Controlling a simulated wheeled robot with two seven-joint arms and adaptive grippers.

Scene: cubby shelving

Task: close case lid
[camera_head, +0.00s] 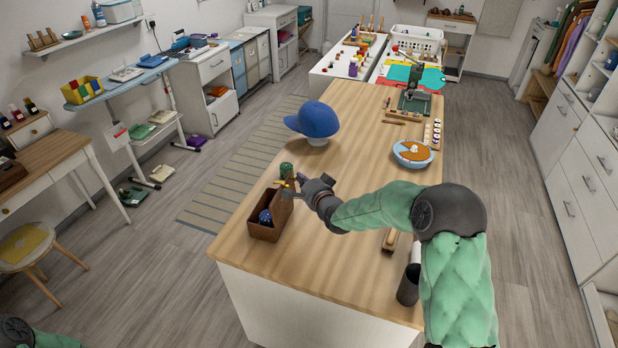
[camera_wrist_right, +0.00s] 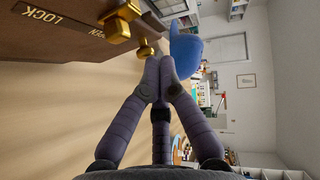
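A small brown wooden case (camera_head: 262,234) sits near the left edge of the wooden-topped island, with a blue patterned ball (camera_head: 265,217) inside. Its brown lid (camera_head: 283,209) stands raised on the case's right side. The wrist view shows a brown wooden panel (camera_wrist_right: 80,42) lettered "LOCK" and a second, partly covered word, with a gold latch (camera_wrist_right: 122,27) beside my fingers. My right gripper (camera_head: 308,184) is at the lid's upper right; its fingertips (camera_wrist_right: 162,65) are together with nothing seen between them. Contact with the lid is unclear. My left gripper is out of view.
A green cylinder (camera_head: 286,170) stands just behind the case. A blue cap on a stand (camera_head: 314,121) is farther back. A blue-rimmed round dish (camera_head: 412,153) and a dark cylinder (camera_head: 409,286) are to the right. The island's front middle is clear.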

